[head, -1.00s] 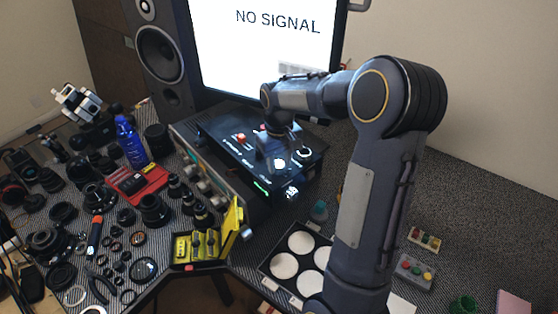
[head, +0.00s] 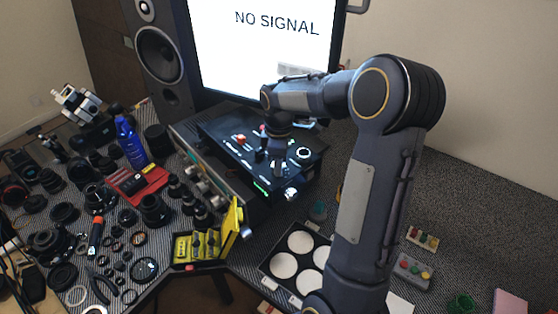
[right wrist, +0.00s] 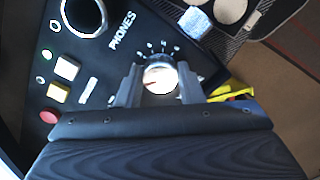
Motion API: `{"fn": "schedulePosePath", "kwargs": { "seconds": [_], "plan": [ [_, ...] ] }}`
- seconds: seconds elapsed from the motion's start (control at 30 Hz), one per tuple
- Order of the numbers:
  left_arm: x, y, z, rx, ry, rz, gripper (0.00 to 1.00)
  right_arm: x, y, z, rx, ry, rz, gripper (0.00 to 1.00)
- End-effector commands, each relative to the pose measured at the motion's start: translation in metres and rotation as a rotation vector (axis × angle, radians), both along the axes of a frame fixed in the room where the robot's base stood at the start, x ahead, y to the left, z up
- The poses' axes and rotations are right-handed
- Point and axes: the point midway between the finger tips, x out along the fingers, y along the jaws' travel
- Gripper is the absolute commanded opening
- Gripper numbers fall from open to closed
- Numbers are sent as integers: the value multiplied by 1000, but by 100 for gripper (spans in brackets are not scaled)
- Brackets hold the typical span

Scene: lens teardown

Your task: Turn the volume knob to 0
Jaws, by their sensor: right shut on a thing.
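The volume knob (right wrist: 160,79) is a small pale, shiny round knob with a red pointer line and a ring of white numbers and ticks around it. In the right wrist view it sits between the two finger pads of my right gripper, which is shut on it. The pointer is towards the left of the picture. In the head view my right gripper (head: 276,168) comes down onto the black control panel (head: 225,127) and hides most of the knob. My left gripper is not in view.
The panel also has a large PHONES jack (right wrist: 84,15), a yellow button (right wrist: 57,92) and a red button (right wrist: 49,116). A silver knob (head: 291,194) stands at the panel's front edge. Lens parts crowd the left table, with an open yellow case (head: 232,222). A monitor (head: 262,50) stands behind.

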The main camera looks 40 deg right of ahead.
Motion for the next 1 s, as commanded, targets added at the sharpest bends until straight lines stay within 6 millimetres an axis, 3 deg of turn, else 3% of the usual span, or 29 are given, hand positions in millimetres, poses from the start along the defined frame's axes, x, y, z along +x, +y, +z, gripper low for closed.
{"fn": "schedulePosePath", "kwargs": {
  "seconds": [0.5,1.0],
  "plan": [
    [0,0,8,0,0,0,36,2,-1,2,0,-3,428,11],
    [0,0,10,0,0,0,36,2,-1,1,-2,-3,582,11]
  ]
}}
